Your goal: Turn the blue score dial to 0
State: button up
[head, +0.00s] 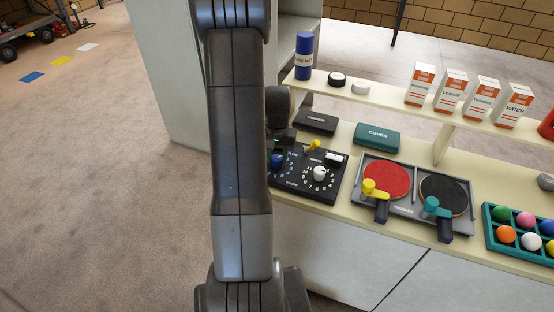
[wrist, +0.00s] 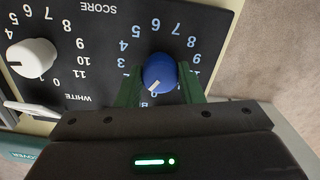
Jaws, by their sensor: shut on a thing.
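The blue score dial (wrist: 160,70) is a round knob on a black score panel (wrist: 105,50), ringed by pale blue numbers. My gripper (wrist: 160,74) has its green fingers on either side of the knob, closed on it. A white pointer mark on the knob aims toward the gripper body and slightly left in the wrist view. In the head view, the blue dial (head: 277,160) shows just beside my arm, below the dark gripper body.
A white dial (wrist: 32,57) is beside the blue one on the panel. A yellow lever (head: 313,146) stands at the panel's back. A paddle tray (head: 408,208) is to the right. A shelf (head: 385,98) with boxes runs behind. Dark and teal cover cases lie behind the panel.

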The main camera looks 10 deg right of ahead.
aim_at(277, 157)
jog(key=n+b, duration=0.2)
jog(key=n, duration=0.4)
jog(key=shift+n, duration=0.3)
dwell(0.4)
jog(key=o, duration=1)
notch_tip(277, 157, up, 14)
jog(key=shift+f, duration=0.2)
notch_tip(277, 157, down, 14)
jog(key=shift+r, duration=0.2)
